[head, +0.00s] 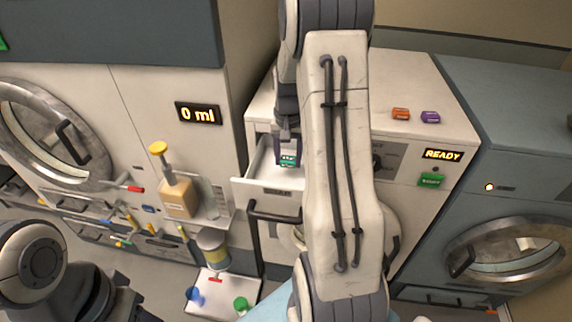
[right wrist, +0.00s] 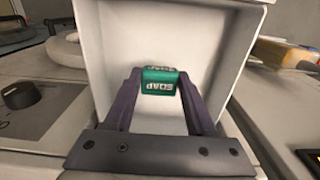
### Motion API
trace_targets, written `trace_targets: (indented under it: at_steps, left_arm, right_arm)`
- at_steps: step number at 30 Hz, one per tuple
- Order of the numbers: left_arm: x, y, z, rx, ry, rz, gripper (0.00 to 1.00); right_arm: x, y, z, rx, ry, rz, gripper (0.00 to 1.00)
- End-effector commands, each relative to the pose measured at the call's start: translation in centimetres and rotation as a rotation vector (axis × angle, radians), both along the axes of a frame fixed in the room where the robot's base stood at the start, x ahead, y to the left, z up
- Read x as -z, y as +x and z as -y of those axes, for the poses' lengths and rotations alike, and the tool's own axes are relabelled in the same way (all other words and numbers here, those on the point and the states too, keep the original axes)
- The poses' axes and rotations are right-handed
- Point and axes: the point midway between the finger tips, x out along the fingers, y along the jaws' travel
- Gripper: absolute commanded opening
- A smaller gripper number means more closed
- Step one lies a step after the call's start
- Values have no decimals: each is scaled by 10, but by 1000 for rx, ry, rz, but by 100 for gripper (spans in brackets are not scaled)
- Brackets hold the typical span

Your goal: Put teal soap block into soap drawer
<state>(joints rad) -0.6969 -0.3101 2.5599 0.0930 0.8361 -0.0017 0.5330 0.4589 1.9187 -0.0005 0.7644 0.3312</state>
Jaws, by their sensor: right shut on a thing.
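The teal soap block (right wrist: 159,81), marked SOAP, is between the fingertips of my right gripper (right wrist: 160,88), which is shut on it. In the head view the soap block (head: 288,160) shows at the open soap drawer (head: 251,187), with my right gripper (head: 288,152) above it. In the right wrist view the white drawer walls (right wrist: 98,60) stand around the block and fingers. I cannot tell whether the block touches the drawer floor. My left arm shows at the lower left of the head view, but its fingertips cannot be made out.
An orange block (head: 400,114) and a purple block (head: 430,117) lie on the washer top (head: 415,85). A dispenser bottle (head: 178,196) stands on a shelf left of the drawer. A white tray (head: 215,303) with a blue cup and a green cup is below. My right arm hides part of the washer.

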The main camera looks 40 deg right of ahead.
Motion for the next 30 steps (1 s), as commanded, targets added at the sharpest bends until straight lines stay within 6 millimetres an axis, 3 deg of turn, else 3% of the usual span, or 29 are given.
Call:
trace_targets:
  at_steps: [12,24,25,27,30]
  left_arm:
    - [-19,0,0,3,0,0,50]
    - [-14,0,0,3,0,0,50]
    - [-15,0,0,3,0,0,50]
    - [-16,0,0,3,0,0,50]
    - [-16,0,0,3,0,0,50]
  right_arm:
    - [42,2,-4,1,1,-2,4]
    - [49,3,-4,1,0,0,4]
    - [48,3,-4,1,0,0,64]
    - [47,3,-4,1,0,0,86]
    - [47,3,-4,1,0,0,86]
